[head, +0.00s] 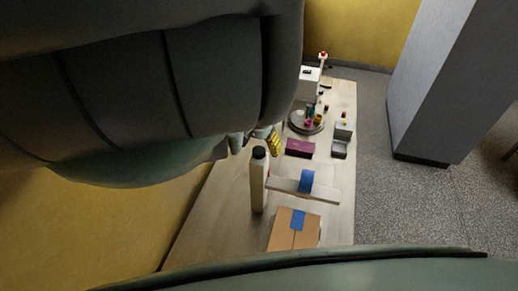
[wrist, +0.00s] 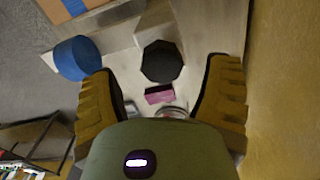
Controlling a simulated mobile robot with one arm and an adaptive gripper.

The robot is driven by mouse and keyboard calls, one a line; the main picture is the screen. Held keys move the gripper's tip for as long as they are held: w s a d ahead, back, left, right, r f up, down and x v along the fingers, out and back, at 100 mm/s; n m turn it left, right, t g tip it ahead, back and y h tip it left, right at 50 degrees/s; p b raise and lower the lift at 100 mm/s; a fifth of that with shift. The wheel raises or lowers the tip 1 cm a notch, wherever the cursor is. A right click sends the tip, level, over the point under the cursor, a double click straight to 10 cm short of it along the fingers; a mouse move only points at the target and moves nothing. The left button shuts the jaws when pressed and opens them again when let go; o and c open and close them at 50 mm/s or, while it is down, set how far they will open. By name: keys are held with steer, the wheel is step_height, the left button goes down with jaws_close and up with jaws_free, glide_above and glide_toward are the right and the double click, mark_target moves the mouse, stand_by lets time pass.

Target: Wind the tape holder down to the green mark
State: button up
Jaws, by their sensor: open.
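A pale upright post (head: 257,190) with a black knob (head: 259,152) on top stands on the bench. A pale cross-arm, the tape holder (head: 325,194), reaches right from it and carries a blue tape roll (head: 306,180). In the wrist view the faceted black knob (wrist: 161,62) lies ahead between the open yellow fingers of my gripper (wrist: 162,75), with a gap on both sides. The blue roll (wrist: 76,58) is beyond the left finger. In the head view my gripper (head: 274,142) is partly hidden by my arm, near the knob. I cannot make out the green mark.
A cardboard box (head: 282,237) with blue tape is at the near end of the bench (head: 341,222). Farther back are a purple box (head: 300,147), grey bins (head: 343,130) and a round tray (head: 293,126) with small items. A yellow wall (wrist: 288,90) is close on the right in the wrist view.

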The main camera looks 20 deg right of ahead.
steer(key=shift+f, duration=0.5)
steer(key=shift+a+f, duration=0.15)
steer(key=shift+f, duration=0.3)
steer(key=shift+c, duration=0.3)
steer(key=c, duration=1.2)
steer(key=shift+f, duration=0.1)
